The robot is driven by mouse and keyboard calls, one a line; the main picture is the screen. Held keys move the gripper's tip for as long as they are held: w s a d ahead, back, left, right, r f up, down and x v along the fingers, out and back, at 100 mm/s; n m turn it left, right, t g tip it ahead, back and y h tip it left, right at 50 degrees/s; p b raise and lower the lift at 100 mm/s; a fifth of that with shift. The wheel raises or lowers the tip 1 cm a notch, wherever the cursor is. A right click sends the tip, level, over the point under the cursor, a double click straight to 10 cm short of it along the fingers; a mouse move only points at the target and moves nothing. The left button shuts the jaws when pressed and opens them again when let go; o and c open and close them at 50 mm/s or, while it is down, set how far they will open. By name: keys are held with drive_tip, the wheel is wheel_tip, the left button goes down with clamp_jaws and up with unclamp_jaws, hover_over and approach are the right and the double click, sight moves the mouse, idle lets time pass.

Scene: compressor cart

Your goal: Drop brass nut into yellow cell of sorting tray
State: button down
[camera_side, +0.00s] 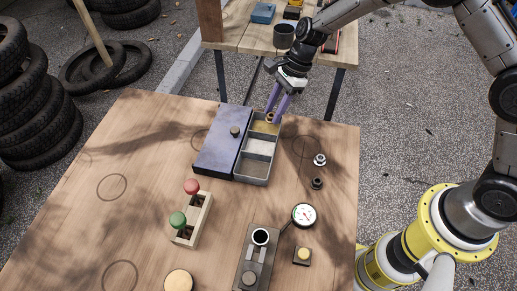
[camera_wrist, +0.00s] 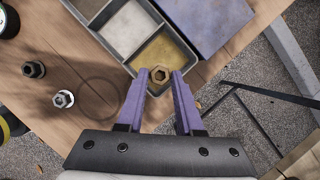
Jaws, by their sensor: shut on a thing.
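The brass nut (camera_wrist: 160,75) is a hexagonal ring held between the purple fingertips of my gripper (camera_wrist: 160,80), which is shut on it. In the side view the nut (camera_side: 270,117) and my gripper (camera_side: 275,108) are at the far end of the sorting tray (camera_side: 253,181). The yellow cell (camera_wrist: 164,50) is the tray's end compartment; it also shows in the side view (camera_side: 263,127). In the wrist view the nut overlaps the yellow cell's near edge. Its height above the tray is hard to tell.
A purple-blue lid (camera_side: 215,140) with a dark knob lies beside the tray. Two loose fittings, one silver (camera_side: 320,159) and one dark (camera_side: 317,183), stand to the right. A red-and-green lever block (camera_side: 193,218) and a gauge (camera_side: 303,215) are nearer the front.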

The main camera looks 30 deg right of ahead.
drive_tip(key=shift+c, duration=2.4)
unclamp_jaws()
drive_tip(key=v, duration=1.4)
drive_tip(key=shift+f, duration=0.1)
